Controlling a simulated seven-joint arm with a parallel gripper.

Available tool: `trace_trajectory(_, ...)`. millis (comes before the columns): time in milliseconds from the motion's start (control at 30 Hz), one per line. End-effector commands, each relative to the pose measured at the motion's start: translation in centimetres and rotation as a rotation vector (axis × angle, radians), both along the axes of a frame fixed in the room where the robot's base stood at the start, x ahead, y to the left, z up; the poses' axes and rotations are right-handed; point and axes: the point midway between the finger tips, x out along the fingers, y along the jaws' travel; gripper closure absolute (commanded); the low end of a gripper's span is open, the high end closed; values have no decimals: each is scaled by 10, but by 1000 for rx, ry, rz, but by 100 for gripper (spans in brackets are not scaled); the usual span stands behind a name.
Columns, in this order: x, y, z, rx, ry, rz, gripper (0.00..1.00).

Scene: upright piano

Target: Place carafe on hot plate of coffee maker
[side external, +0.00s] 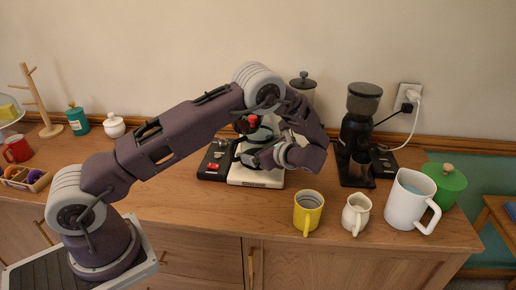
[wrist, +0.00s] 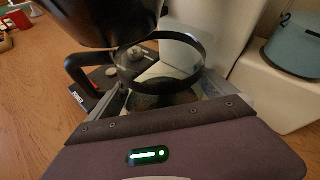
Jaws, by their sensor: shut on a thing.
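The glass carafe (wrist: 162,70), with a black band and black handle, is in the middle of the wrist view, between the fingers of my gripper (wrist: 160,105). My gripper is shut on it. In the side view my gripper (side external: 266,157) reaches in from the right at the coffee maker, whose pale base (side external: 256,178) shows below it. The carafe (side external: 259,136) is partly hidden there by my wrist. A black rounded part (wrist: 105,18) overhangs the carafe in the wrist view. The hot plate is hidden, and I cannot tell whether the carafe touches it.
A black unit with a red switch (side external: 213,166) sits left of the pale base. A black grinder (side external: 357,135) stands to the right. A yellow mug (side external: 307,212), cream jug (side external: 355,213) and white pitcher (side external: 408,200) line the front right. The wooden top is clear at front left.

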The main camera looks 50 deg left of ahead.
Motion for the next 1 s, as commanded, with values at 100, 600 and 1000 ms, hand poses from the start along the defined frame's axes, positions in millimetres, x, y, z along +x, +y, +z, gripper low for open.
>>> trace_trajectory(100, 0, 0, 1, 3, -2, 0, 59)
trace_trajectory(600, 0, -3, 2, 1, -4, -1, 0)
trace_trajectory(1000, -6, -93, 38, 2, -5, -3, 0)
